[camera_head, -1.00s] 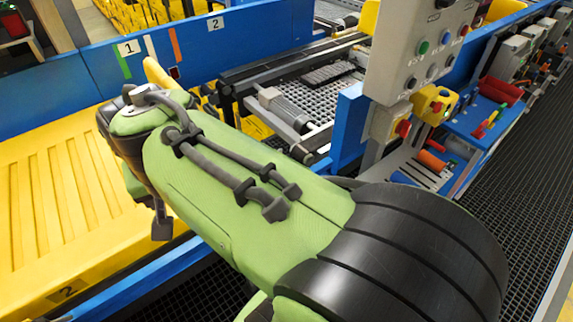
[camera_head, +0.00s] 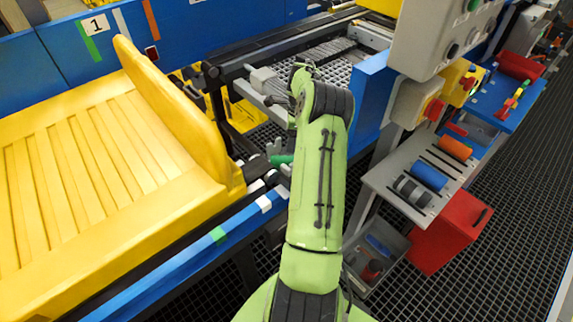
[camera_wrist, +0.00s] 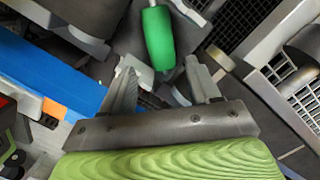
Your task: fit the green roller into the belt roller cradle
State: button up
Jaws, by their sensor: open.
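The green roller (camera_head: 283,159) shows as a small piece just left of my arm in the head view, near the right end of the yellow tray. In the wrist view the green roller (camera_wrist: 158,38) lies just beyond the fingertips, with its near end about level with them. My gripper (camera_wrist: 159,72) is open and empty, with one finger on each side of the line of the roller. Grey metal brackets (camera_wrist: 188,12) stand beside the roller's far end. I cannot tell whether they belong to the cradle or whether the roller is seated.
The yellow tray (camera_head: 165,110) stands on the conveyor at left, with a blue rail (camera_head: 165,270) along its front. A grey shelf at right holds an orange roller (camera_head: 455,149), a blue roller (camera_head: 429,176) and a dark one. A red bin (camera_head: 450,232) stands below.

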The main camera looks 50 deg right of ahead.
jog(key=f+b, duration=0.1)
jog(key=f, duration=0.2)
jog(key=w+f+b, duration=0.1)
jog(key=f, duration=0.2)
jog(key=a+f+b, duration=0.1)
jog(key=f, duration=0.3)
jog(key=shift+w, duration=0.3)
jog(key=shift+r, duration=0.15)
jog(key=shift+c, duration=0.5)
grip_shut()
notch_tip(320, 180, up, 10)
jog(key=p, duration=0.4)
notch_tip(320, 180, up, 5)
jog(key=m+h+p, duration=0.1)
jog(key=m+h, duration=0.2)
jog(key=m, duration=0.6)
send_over(286, 158)
jog(key=shift+a+r, duration=0.15)
jog(key=shift+a, duration=0.2)
